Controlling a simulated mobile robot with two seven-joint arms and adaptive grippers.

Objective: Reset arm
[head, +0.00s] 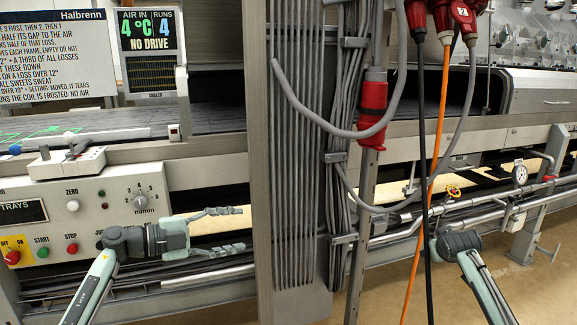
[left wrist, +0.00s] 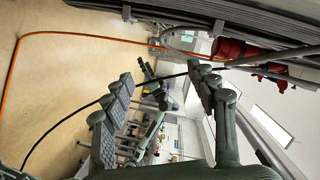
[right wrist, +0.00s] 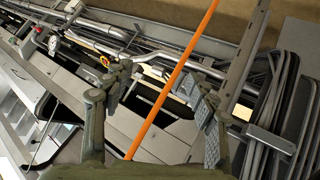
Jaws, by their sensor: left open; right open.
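My left arm comes in from the lower left of the head view. Its gripper (head: 226,230) points right, in front of the machine's lower front, with its two fingers spread apart and nothing between them. The left wrist view shows the same open fingers (left wrist: 165,90). My right arm rises at the lower right of the head view, bent near the pipes; its fingers cannot be made out there. In the right wrist view the right gripper (right wrist: 165,95) is open. The orange cable (right wrist: 172,80) crosses the picture between its fingers; I cannot tell how close it is.
A grey post with cables (head: 290,150) stands between my arms. A black cable (head: 425,180) and the orange cable (head: 438,130) hang by the right arm. A control panel (head: 95,215) with buttons is at the left, a gauge (head: 519,175) and pipes at the right.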

